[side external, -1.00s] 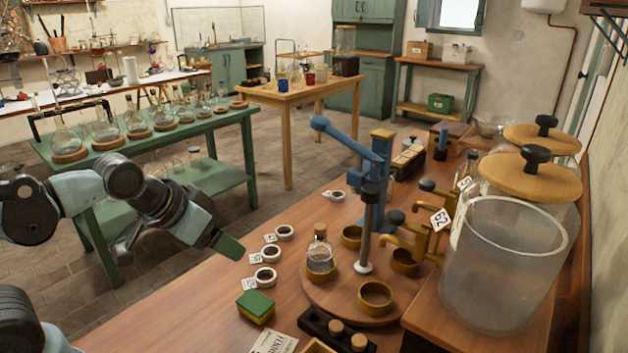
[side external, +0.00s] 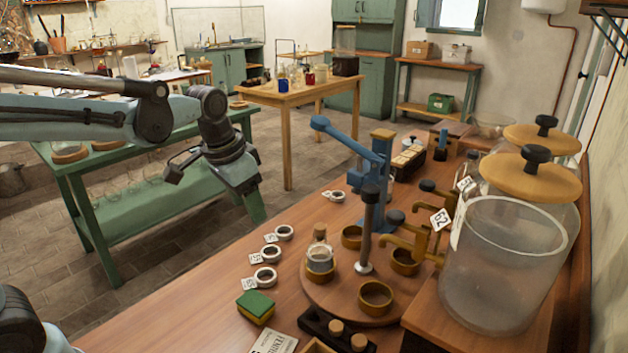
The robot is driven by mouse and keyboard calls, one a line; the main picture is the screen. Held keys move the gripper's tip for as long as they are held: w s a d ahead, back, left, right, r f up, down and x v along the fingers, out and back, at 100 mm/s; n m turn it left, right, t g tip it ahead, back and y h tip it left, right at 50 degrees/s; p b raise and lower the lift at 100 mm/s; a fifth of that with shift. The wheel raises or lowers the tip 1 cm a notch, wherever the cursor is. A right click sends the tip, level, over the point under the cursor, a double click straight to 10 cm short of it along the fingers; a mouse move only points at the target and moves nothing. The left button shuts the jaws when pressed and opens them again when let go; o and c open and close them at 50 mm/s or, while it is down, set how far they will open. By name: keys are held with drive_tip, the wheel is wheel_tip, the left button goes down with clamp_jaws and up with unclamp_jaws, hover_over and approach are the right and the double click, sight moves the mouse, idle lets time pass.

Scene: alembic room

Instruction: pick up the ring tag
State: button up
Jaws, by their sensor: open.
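Several small white ring tags with numbered square labels lie flat on the wooden bench. Three form a row near its left edge: a far ring tag (side external: 284,232), a middle one (side external: 271,252) and a near one (side external: 265,277). Another ring tag (side external: 337,196) lies farther back, left of the blue press; I cannot tell which one is meant. My gripper (side external: 214,192) is open and empty, in the air to the left of the bench edge. It is apart from all the rings and hides none of them.
A green-and-yellow sponge (side external: 256,307) lies near the closest ring. A round wooden stand (side external: 335,297) with a corked bottle (side external: 320,254) and brass cups is to the right. The tall blue press (side external: 378,180) rises behind it. A green table (side external: 150,235) stands beyond my arm.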

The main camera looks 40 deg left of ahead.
drive_tip(key=w+a+f+m+g, duration=0.2)
drive_tip(key=w+f+g, duration=0.1)
drive_tip(key=w, duration=0.4)
hover_over(269, 245)
drive_tip(key=s+d, duration=0.1)
drive_tip(key=d, duration=0.1)
wheel_tip(269, 245, down, 8)
drive_tip(key=shift+r, duration=0.1)
drive_tip(key=shift+s+a+f, duration=0.1)
drive_tip(key=shift+s+f, duration=0.05)
drive_tip(key=shift+f, duration=1.2)
drive_tip(key=shift+s+a+f, duration=0.1)
drive_tip(key=shift+f, duration=1.2)
drive_tip(key=c, duration=0.8)
drive_tip(key=shift+r, duration=0.1)
